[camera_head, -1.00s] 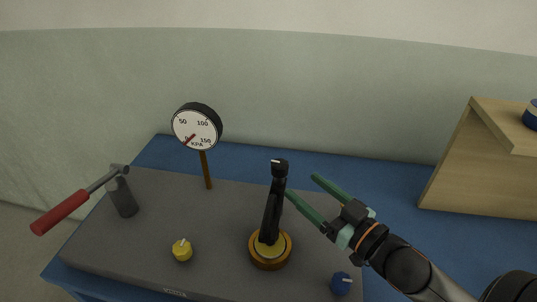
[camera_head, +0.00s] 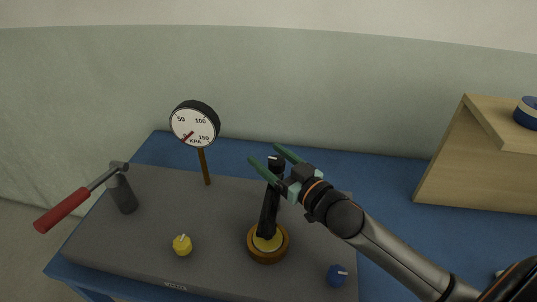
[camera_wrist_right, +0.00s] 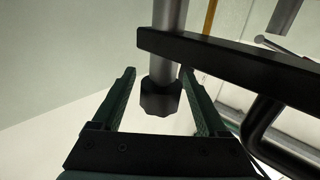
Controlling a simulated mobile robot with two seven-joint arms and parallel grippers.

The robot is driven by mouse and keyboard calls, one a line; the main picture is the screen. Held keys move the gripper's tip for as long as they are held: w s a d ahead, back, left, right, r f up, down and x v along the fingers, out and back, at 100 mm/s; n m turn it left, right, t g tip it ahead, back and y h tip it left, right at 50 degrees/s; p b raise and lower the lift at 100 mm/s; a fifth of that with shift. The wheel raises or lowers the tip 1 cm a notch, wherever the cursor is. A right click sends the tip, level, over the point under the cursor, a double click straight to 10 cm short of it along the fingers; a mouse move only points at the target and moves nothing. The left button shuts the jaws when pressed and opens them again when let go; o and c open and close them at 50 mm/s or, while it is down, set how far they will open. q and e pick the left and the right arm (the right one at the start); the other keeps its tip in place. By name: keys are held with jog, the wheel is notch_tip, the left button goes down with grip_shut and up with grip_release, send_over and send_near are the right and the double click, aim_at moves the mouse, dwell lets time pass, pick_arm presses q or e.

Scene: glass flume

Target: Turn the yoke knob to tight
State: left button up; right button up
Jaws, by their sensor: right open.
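The black yoke (camera_head: 268,212) stands upright on a round wooden base with a yellow disc, on the grey board. The yoke knob (camera_head: 276,159), dark with a pale mark, is at its top. In the right wrist view the dark faceted knob (camera_wrist_right: 160,98) sits on a grey shaft beside a black bar. My right gripper (camera_head: 264,154) is open at the yoke's top. In the wrist view its two green fingers (camera_wrist_right: 158,75) are either side of the knob, the right one closer. Contact cannot be told. My left gripper is out of view.
A pressure gauge (camera_head: 195,123) on a post stands behind, needle near 0. A pump with a red handle (camera_head: 62,211) is at left. A yellow knob (camera_head: 182,245) and a blue knob (camera_head: 337,275) sit on the board (camera_head: 150,200). A wooden stand (camera_head: 455,165) is at right.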

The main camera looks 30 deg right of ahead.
jog(key=shift+w, duration=0.3)
grip_shut()
dwell(0.6)
